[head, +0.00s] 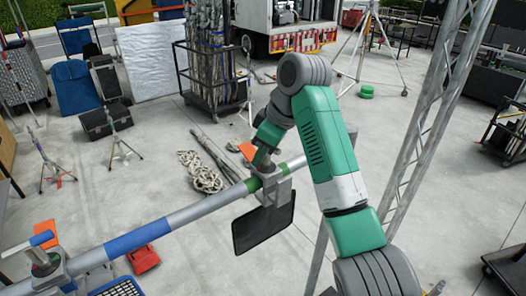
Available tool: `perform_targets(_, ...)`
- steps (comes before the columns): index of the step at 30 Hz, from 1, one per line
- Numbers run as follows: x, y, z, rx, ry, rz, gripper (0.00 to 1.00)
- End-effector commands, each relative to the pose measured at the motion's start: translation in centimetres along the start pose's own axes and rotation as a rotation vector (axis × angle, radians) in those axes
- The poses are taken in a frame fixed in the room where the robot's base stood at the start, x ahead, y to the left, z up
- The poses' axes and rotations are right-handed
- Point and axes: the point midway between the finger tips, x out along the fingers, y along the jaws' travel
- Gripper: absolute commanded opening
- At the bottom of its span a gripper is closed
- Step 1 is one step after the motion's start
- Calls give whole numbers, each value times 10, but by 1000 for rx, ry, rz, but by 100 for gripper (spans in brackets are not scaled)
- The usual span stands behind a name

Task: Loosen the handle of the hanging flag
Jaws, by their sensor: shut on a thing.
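A black rectangular flag (264,224) hangs tilted below a grey clamp (272,186) on a long, slanting pipe (190,216). The clamp has an orange handle (247,151) on top. My gripper (261,157) reaches down to the clamp's top from above and is shut on the orange handle. The fingertips are small and partly hidden by the wrist, so the exact grip is hard to see.
Another clamp (45,268) with an orange and blue handle sits on the pipe's left end. A lattice truss (432,110) stands right of my arm. Coiled rope (202,175) lies on the floor behind the pipe. A wheeled cart (212,75) stands farther back.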

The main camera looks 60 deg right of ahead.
Motion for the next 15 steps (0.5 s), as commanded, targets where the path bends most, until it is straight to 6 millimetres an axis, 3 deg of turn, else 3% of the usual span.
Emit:
perform_targets(7,-2,-1,0,-211,-1,-86,0)
perform_targets(15,-1,-3,0,-319,0,-131,0)
